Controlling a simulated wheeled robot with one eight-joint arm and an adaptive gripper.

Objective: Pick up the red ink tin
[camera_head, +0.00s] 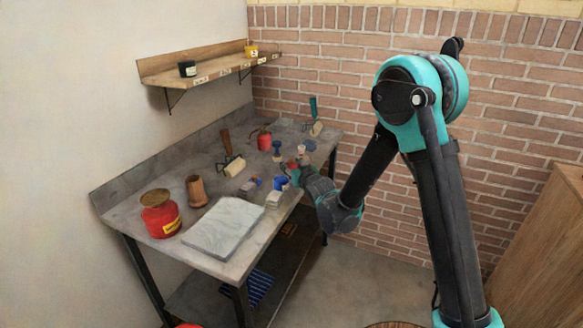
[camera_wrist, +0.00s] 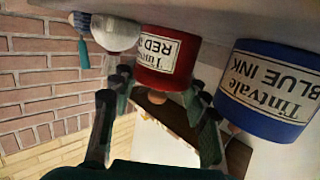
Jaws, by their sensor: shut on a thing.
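The red ink tin (camera_wrist: 165,60), with a white label reading RED INK, is upside down in the wrist view and sits between the fingers of my gripper (camera_wrist: 155,100). My gripper is shut on it. The tin's base is close to the tabletop (camera_wrist: 215,12); I cannot tell whether it touches. In the head view, my gripper (camera_head: 298,170) is at the bench's right edge and mostly hides the tin. The blue ink tin (camera_wrist: 270,90) stands close beside the red one, and it also shows in the head view (camera_head: 281,183).
A white rounded object (camera_wrist: 115,32) is close on the red tin's other side. The bench also holds a grey slab (camera_head: 224,227), a large red container (camera_head: 160,218), a wooden pot (camera_head: 196,191), a roller (camera_head: 234,166) and a red can (camera_head: 264,140). A shelf (camera_head: 210,66) hangs above.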

